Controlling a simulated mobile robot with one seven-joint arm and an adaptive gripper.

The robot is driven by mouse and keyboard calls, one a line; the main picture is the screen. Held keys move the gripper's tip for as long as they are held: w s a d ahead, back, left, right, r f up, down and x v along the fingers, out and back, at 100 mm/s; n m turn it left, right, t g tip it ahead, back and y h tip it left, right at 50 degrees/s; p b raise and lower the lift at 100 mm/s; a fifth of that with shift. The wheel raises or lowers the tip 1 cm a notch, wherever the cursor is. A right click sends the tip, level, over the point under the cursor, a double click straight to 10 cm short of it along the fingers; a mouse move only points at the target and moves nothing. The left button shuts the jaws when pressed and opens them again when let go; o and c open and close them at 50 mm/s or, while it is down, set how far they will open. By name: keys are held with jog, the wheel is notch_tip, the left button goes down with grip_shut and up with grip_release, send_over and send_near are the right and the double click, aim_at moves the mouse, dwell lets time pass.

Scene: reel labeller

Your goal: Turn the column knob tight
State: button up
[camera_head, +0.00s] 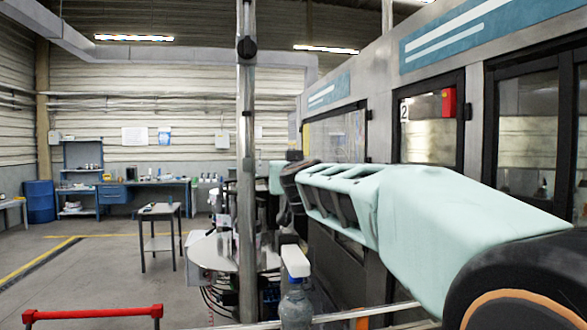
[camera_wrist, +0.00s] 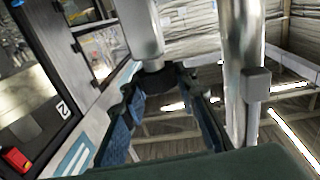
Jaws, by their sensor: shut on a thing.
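In the wrist view my gripper (camera_wrist: 168,88) has its two blue-padded fingers closed around a dark knob (camera_wrist: 156,68). The knob sits at the end of a bright metal column (camera_wrist: 145,28). Most of the knob is hidden between the fingers, so its turn angle cannot be told. In the head view my pale green arm reaches in from the right, and its far end is by the labeller (camera_head: 225,250). The fingers and the held knob cannot be made out there.
A steel post (camera_head: 246,150) with a black fitting stands left of my arm. A plastic bottle (camera_head: 296,305) stands in front, below the arm. A machine cabinet wall (camera_head: 430,120) runs close along the right. The floor on the left is open, with a small table (camera_head: 160,210).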

jog(key=shift+a+m+h+p, duration=0.1)
jog(key=shift+m+h+p, duration=0.6)
jog(key=shift+h, duration=0.5)
jog(key=shift+m+h, duration=0.4)
jog(key=shift+h, duration=0.1)
jog(key=m+h, duration=0.2)
jog(key=h, duration=0.1)
jog(key=m+h, duration=0.1)
jog(key=h, duration=0.1)
jog(key=shift+f+m+g+h, duration=0.1)
jog(key=shift+m+g+h, duration=0.2)
jog(key=shift+m+h, duration=0.1)
jog(key=shift+m+g+h, duration=0.8)
jog(key=shift+m+h, duration=0.4)
jog(key=shift+h, duration=0.5)
jog(key=shift+m+g+h, duration=1.2)
jog(key=shift+m+h, duration=0.1)
jog(key=shift+h, duration=0.4)
jog(key=o, duration=1.2)
jog(key=shift+d+r, duration=0.2)
jog(key=shift+d, duration=0.05)
